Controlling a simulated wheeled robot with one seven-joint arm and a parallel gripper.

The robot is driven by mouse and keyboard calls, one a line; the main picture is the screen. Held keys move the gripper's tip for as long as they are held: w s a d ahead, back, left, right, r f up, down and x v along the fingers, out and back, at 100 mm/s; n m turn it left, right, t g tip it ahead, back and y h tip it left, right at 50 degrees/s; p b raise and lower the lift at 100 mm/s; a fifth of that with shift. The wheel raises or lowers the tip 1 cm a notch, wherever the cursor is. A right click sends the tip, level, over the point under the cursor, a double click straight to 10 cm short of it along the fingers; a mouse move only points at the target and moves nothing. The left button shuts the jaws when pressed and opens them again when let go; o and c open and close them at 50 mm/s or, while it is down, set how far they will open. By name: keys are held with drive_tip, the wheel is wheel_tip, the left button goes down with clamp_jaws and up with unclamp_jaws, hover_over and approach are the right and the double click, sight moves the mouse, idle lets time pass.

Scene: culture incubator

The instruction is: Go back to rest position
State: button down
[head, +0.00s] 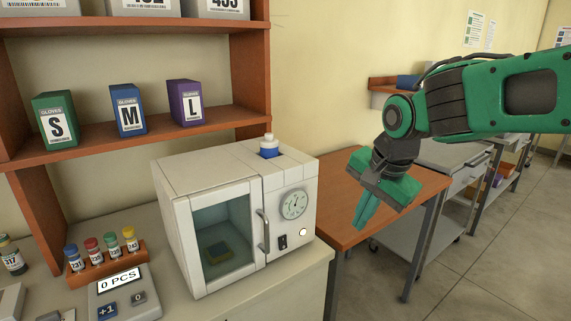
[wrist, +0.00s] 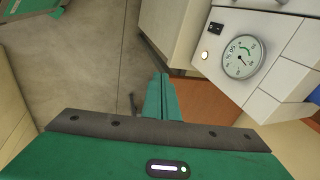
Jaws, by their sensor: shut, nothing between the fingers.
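My gripper (head: 366,207) is at the right in the head view, pointing down in front of the wooden table and to the right of the incubator. Its green fingers are together with nothing between them. It also shows in the wrist view (wrist: 160,82). The white incubator (head: 226,158) stands on the counter, its glass door closed.
A white bottle with a blue band (head: 269,147) sits on top of the incubator. A rack of several vials (head: 103,257) and a counter device (head: 124,293) stand to its left. The wooden table (head: 338,190) has bare surface; floor is open at right.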

drive_tip(key=s+d+f+n+g+h, duration=0.15)
drive_tip(key=s+d, duration=0.25)
drive_tip(key=d, duration=0.4)
drive_tip(key=s+d+f, duration=0.2)
drive_tip(key=s+d, duration=0.3)
drive_tip(key=d, duration=0.2)
drive_tip(key=s+d+f+n+g, duration=0.1)
drive_tip(key=s+d+f, duration=0.1)
drive_tip(key=s+d, duration=0.2)
drive_tip(key=s+d+f+n+g, duration=0.1)
drive_tip(key=s+d+f, duration=0.2)
drive_tip(key=s, duration=0.8)
drive_tip(key=shift+d, duration=0.75)
drive_tip(key=shift+y, duration=0.25)
drive_tip(key=shift+w+f, duration=0.3)
drive_tip(key=shift+w, duration=0.3)
